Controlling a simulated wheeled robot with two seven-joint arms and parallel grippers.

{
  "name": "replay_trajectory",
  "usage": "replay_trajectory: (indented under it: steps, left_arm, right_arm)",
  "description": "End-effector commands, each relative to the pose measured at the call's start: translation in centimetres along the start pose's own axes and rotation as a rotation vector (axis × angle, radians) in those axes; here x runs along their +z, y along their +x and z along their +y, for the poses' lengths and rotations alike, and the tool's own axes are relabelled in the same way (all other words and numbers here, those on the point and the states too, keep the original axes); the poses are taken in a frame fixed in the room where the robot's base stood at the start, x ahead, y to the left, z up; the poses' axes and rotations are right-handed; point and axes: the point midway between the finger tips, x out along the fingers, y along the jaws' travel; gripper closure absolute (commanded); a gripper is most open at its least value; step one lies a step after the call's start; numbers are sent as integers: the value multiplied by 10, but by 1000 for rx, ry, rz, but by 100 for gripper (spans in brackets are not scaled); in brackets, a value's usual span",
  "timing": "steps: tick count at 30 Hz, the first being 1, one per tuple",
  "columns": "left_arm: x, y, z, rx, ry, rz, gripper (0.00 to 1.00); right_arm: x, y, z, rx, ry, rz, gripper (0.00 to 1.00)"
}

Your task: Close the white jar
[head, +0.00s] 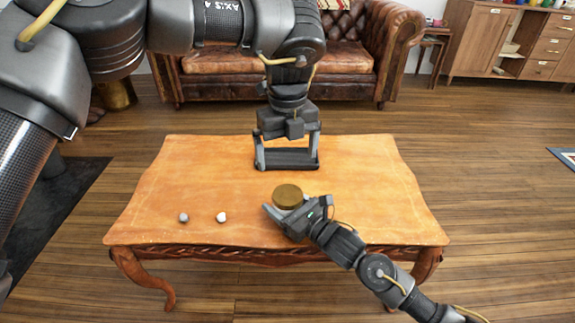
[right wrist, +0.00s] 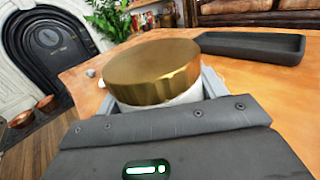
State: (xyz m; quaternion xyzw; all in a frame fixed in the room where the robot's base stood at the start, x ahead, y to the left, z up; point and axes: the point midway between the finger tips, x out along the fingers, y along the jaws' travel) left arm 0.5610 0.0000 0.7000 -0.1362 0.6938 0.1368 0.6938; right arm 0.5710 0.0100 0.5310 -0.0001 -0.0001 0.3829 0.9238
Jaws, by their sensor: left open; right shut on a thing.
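The white jar (right wrist: 165,108) stands on the wooden table with a wide gold lid (right wrist: 152,70) on top. The lid also shows in the head view (head: 288,195), where it hides most of the jar. The lid covers the jar's mouth; I cannot tell how tightly it sits. My right gripper (head: 284,208) is shut on the jar's white body, below the lid, near the table's front. My left gripper (head: 287,150) is open and empty, pointing down farther back, over a dark tray and apart from the jar and lid.
The dark shallow tray (head: 287,166) lies behind the jar. It also shows in the right wrist view (right wrist: 250,38). A grey ball (head: 183,217) and a white ball (head: 221,216) lie at the table's front left. The table's (head: 380,195) right side is clear.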

Motion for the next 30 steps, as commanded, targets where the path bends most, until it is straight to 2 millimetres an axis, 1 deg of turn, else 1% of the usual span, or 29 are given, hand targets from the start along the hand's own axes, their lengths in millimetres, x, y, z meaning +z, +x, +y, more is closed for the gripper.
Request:
replay_trajectory:
  steps: [3,11,12,17,26,29,30]
  left_arm:
    - [0,-4,0,0,1,0,3]
    - [0,-5,0,0,1,1,3]
    - [0,-5,0,0,1,1,3]
    - [0,-5,0,0,1,1,3]
    - [0,-5,0,0,1,1,3]
    - [0,-8,0,0,1,1,3]
    - [0,-10,0,0,1,1,3]
  right_arm:
    - [0,0,0,0,-1,0,94]
    - [0,0,0,0,-1,0,94]
    - [0,0,0,0,0,0,25]
    - [0,0,0,0,0,0,5]
    - [0,-2,0,0,0,0,5]
    - [0,-10,0,0,0,2,5]
    - [0,-16,0,0,0,2,5]
